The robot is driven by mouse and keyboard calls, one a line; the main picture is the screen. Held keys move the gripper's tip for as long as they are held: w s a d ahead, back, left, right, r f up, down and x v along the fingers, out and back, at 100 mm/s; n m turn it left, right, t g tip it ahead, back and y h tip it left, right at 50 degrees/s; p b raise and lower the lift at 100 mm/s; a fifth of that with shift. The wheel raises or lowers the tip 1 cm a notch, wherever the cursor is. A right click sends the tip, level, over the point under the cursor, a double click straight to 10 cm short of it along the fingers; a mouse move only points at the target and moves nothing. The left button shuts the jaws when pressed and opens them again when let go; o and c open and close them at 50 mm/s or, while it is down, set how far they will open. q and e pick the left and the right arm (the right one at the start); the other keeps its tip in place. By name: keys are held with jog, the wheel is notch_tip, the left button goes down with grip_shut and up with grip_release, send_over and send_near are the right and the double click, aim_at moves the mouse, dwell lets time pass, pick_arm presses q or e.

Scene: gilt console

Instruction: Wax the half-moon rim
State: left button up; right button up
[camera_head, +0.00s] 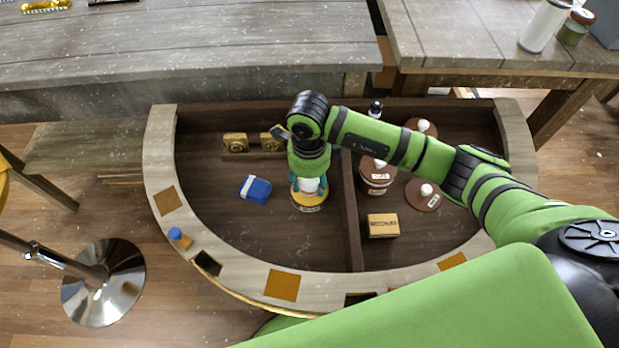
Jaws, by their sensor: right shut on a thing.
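The half-moon console has a pale, worn wooden rim (232,268) curving around a dark recessed floor. Gold-brown square inlays (283,285) and dark square patches (207,263) are set along the rim. My right gripper (309,187) points down inside the left compartment. Its teal fingers are shut around the pale top of a round amber tin (309,204) with a light label. The gripper hides much of the tin's top, and I cannot tell whether the tin touches the floor. My left gripper is not in view.
A blue-and-white block (255,190) and brass fittings (235,142) lie left of the tin. Right of the divider (350,215) are a brown jar (377,178), round lids (423,196) and a cardboard box (383,225). A small blue piece (175,234) sits on the rim.

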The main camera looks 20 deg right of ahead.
jog(key=shift+f+b, duration=0.5)
dwell(0.6)
jog(key=shift+f, duration=0.1)
dwell(1.3)
jog(key=shift+r+p, duration=2.1)
jog(key=shift+r, duration=1.5)
